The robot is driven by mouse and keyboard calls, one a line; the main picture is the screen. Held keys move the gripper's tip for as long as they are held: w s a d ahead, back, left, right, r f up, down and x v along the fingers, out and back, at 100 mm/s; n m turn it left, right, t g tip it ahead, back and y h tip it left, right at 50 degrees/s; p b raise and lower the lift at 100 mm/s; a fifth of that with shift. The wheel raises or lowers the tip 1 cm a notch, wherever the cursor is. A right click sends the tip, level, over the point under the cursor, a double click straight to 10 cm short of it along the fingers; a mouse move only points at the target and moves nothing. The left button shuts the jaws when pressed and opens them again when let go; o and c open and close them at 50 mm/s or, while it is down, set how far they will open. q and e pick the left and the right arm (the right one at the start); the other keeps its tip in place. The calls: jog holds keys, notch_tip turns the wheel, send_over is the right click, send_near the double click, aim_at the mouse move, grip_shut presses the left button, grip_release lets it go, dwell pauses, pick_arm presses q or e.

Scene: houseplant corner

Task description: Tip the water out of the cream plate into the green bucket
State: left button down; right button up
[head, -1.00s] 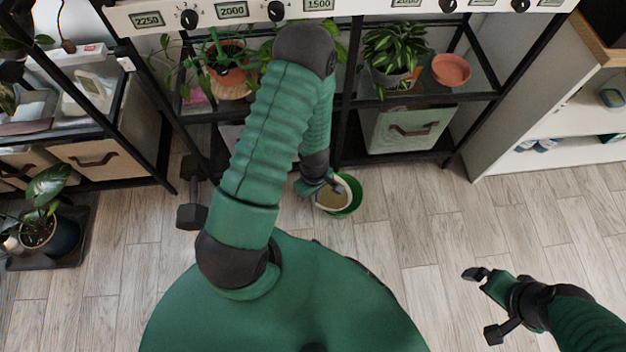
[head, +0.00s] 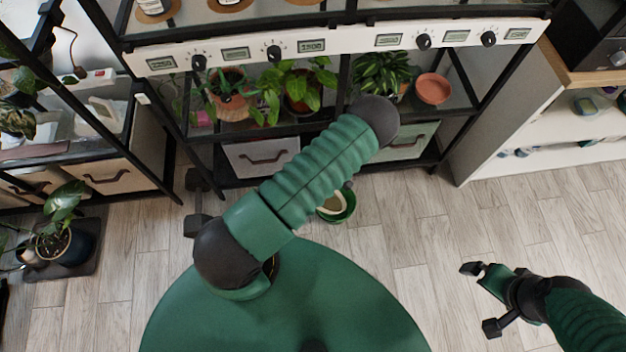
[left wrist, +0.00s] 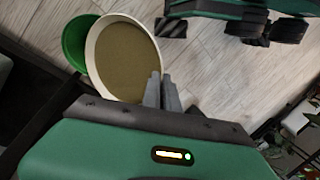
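The cream plate (left wrist: 91,62) is round with a pale rim and an olive-brown inside; I cannot tell how much water is in it. My left gripper (left wrist: 162,92) has its fingers close together on the plate's rim in the left wrist view. The green bucket (left wrist: 75,42) shows partly from behind the plate there. In the head view my left arm covers most of the plate (head: 331,205) and my left gripper; the green bucket (head: 346,212) stands on the floor beneath them. My right gripper (head: 481,298) is open and empty above the floor at right.
A potted plant (head: 66,240) stands at far left. The wooden floor (head: 430,230) at right is clear.

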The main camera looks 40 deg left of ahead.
pick_arm(q)
jog(key=shift+w+r+g+b, duration=0.25)
jog(key=shift+w+g+b, duration=0.15)
jog(key=shift+w, duration=0.05)
jog(key=w+r+g+b, duration=0.1)
jog(key=w+g+b, duration=0.1)
jog(key=b, duration=0.1)
jog(key=w+r+g+b, duration=0.2)
jog(key=b, duration=0.2)
jog(key=shift+w+d+r, duration=0.2)
jog(key=shift+w, duration=0.05)
dwell(2.1)
